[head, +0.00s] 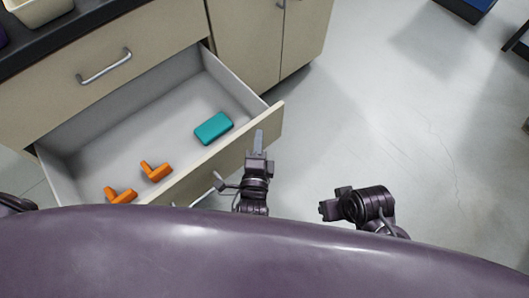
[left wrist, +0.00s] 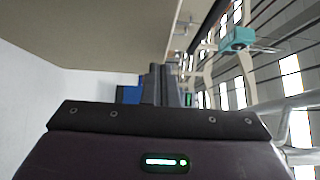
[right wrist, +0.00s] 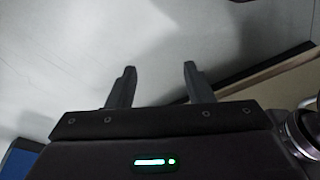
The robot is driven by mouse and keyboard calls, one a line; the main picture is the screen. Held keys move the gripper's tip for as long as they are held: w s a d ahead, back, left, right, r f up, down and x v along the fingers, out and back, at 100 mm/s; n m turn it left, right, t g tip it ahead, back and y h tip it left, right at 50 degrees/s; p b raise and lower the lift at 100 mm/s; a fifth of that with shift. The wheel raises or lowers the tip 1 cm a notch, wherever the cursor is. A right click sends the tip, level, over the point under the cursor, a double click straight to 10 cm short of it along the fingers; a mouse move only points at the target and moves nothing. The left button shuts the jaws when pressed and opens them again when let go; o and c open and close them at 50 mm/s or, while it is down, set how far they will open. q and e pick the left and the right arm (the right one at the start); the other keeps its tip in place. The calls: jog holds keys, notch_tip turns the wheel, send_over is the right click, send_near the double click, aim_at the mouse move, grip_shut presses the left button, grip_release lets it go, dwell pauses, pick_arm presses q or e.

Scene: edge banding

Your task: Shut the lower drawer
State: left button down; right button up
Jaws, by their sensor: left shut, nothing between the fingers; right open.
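The lower drawer (head: 232,160) is pulled open, with its beige front panel away from the cabinet. Several loose items lie inside it. My left gripper (head: 259,133) is at the outer side of the drawer front, near its right end; whether it touches the panel I cannot tell. In the left wrist view its fingers (left wrist: 165,70) are together with nothing between them, and a beige surface fills the upper left. My right gripper (head: 325,208) is to the right, over the floor, clear of the drawer. In the right wrist view its fingers (right wrist: 158,70) are apart and empty.
A teal box (head: 213,128) and two orange items (head: 155,172) (head: 120,195) lie in the drawer. Above is a closed drawer with a metal handle (head: 105,68) under a dark countertop (head: 70,40). Closed cabinet doors (head: 260,40) stand to the right. The floor (head: 400,130) at right is clear.

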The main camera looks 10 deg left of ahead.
pick_arm(q)
jog(key=shift+w+a, duration=0.35)
jog(key=shift+a, duration=0.05)
pick_arm(e)
jog(key=shift+w+a, duration=0.1)
jog(key=shift+r, duration=0.1)
